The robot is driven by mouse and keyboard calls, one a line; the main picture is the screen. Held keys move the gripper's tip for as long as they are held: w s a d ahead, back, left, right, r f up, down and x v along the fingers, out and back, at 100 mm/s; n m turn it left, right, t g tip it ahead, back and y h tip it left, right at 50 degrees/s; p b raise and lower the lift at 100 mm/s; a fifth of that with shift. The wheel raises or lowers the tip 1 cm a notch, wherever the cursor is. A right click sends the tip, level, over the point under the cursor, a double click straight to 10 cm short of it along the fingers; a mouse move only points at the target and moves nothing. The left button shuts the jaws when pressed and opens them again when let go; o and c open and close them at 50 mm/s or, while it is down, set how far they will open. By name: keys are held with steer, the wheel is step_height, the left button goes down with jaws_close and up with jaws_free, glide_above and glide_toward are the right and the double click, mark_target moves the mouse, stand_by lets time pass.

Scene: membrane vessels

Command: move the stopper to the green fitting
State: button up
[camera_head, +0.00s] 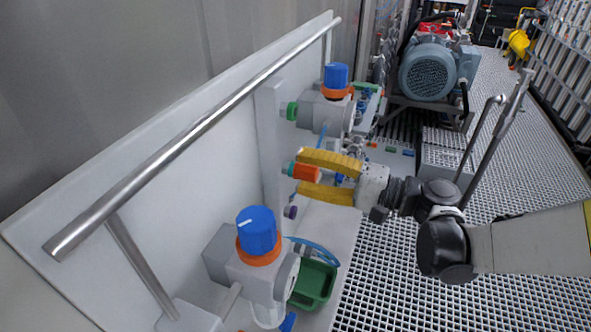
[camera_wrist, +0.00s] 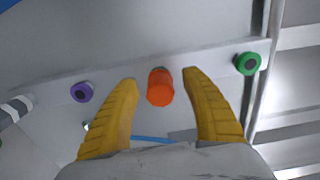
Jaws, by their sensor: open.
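The orange stopper (camera_head: 306,173) sits on a teal fitting (camera_head: 287,169) on the pale panel. In the wrist view the stopper (camera_wrist: 160,88) is between the two yellow fingers of my gripper (camera_wrist: 159,78), with a gap on each side. In the head view my gripper (camera_head: 302,172) is open, its fingers above and below the stopper. The green fitting (camera_head: 292,111) is farther back on the same panel and looks bare. In the wrist view the green fitting (camera_wrist: 247,63) is at the upper right. The stopper hides the teal fitting in the wrist view.
A purple fitting (camera_head: 290,212) is nearer on the panel. Two blue-knobbed valve units (camera_head: 258,232) (camera_head: 336,78) stand on either side. A metal handrail (camera_head: 190,140) runs along the panel. A green bin (camera_head: 315,286) is below, and a motor (camera_head: 428,72) stands behind.

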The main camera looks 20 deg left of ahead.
stand_by(0.7)
jaws_close()
steer(key=shift+d, duration=0.2)
steer(key=shift+s+d+b, duration=0.2)
steer(key=shift+d+b, duration=0.15)
steer(key=shift+d, duration=2.45)
step_height(320, 180, up, 13)
steer(key=p, duration=1.2)
glide_above(317, 175)
steer(key=d, duration=0.5)
steer(key=shift+a, duration=0.2)
